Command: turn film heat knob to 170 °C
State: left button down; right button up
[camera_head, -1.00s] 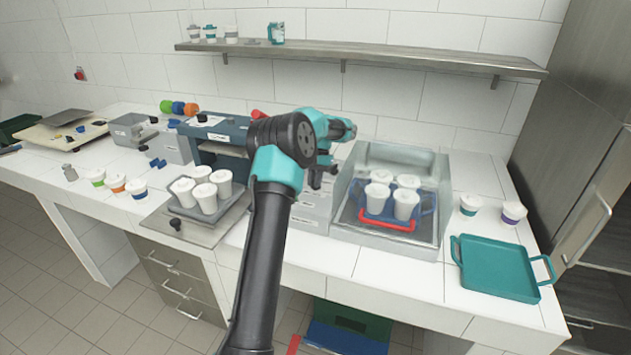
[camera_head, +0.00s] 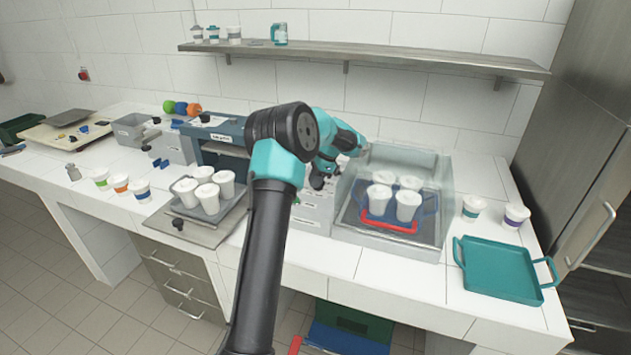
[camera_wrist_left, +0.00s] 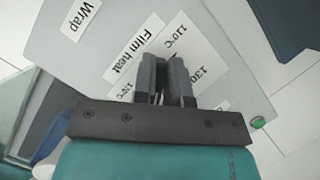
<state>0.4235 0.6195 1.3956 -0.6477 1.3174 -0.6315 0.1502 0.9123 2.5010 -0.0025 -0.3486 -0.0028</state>
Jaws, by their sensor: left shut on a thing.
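My left gripper (camera_head: 318,182) is over the light grey control box (camera_head: 312,222) between the tray station and the clear-walled chamber. In the left wrist view its two dark fingers (camera_wrist_left: 163,72) are nearly together over the face of the box. They are shut on the film heat knob, which they hide almost wholly. Around them are a "Film heat" label (camera_wrist_left: 135,48), a "110°C" label (camera_wrist_left: 175,36) and a "130" label (camera_wrist_left: 207,68), partly covered. Other labels lower down are cut off or unclear, and the knob's setting cannot be read. My right gripper is not in view.
A "Wrap" label (camera_wrist_left: 83,18) and a green button (camera_wrist_left: 258,123) are on the same box. To the right, the clear-walled chamber (camera_head: 440,195) holds white cups in a blue rack with a red handle. A tray of cups (camera_head: 212,204) stands left. A teal tray (camera_head: 505,290) lies far right.

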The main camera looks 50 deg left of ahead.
pick_arm(q)
jog(key=m+t, duration=0.1)
jog(key=m, duration=0.2)
jog(key=m+t+y, duration=0.1)
jog(key=m, duration=0.2)
jog(key=shift+w+a+m+y, duration=0.2)
jog(key=shift+m+y, duration=0.1)
dwell(0.3)
jog(key=c, duration=1.2)
grip_release()
jog(key=shift+o, duration=0.2)
jog(key=v, duration=1.7)
jog(key=shift+d, duration=0.25)
jog(key=shift+r, duration=0.15)
